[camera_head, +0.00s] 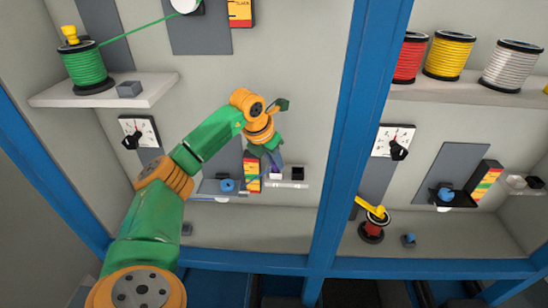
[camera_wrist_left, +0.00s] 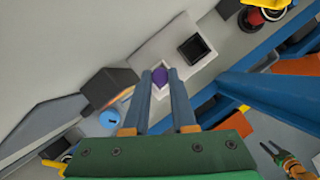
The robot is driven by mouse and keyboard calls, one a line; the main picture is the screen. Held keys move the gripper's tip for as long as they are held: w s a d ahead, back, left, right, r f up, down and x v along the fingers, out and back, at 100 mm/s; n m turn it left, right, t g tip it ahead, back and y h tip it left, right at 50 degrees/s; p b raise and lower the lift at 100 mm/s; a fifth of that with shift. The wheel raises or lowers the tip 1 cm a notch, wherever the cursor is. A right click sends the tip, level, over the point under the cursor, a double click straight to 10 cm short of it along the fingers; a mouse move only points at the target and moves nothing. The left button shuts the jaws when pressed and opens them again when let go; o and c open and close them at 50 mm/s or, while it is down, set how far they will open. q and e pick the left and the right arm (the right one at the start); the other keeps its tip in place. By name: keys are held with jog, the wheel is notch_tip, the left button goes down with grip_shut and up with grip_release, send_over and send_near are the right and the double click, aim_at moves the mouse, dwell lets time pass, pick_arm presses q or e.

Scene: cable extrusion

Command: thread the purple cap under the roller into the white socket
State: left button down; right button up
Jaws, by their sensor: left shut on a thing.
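My left gripper (camera_head: 272,162) is shut on the purple cap (camera_wrist_left: 160,76), which sits between its two blue fingertips (camera_wrist_left: 160,79) in the left wrist view. The cap is right at the white socket (camera_wrist_left: 181,72), partly over its opening. I cannot tell how deep it sits. In the head view the white socket (camera_head: 275,175) is just below the fingertips. A blue round part, probably the roller (camera_head: 227,185), is on a dark mount left of the socket; it also shows in the left wrist view (camera_wrist_left: 109,119). My right gripper may be the small green and orange part (camera_wrist_left: 288,160) at the wrist view's corner.
A second, dark square opening (camera_head: 297,173) is beside the socket on the light ledge (camera_head: 290,184). A red-yellow label block (camera_head: 252,171) stands left of it. A blue post (camera_head: 345,150) rises at the right. A green spool (camera_head: 85,66) sits on the upper left shelf.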

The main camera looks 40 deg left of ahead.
pick_arm(q)
jog(key=shift+f, duration=0.2)
dwell(0.4)
jog(key=c, duration=0.7)
grip_release()
jog(key=shift+o, duration=0.2)
jog(key=shift+r, duration=0.1)
jog(key=b+v, duration=0.1)
jog(key=v, duration=0.6)
jog(key=o, duration=0.7)
jog(key=shift+c, duration=0.2)
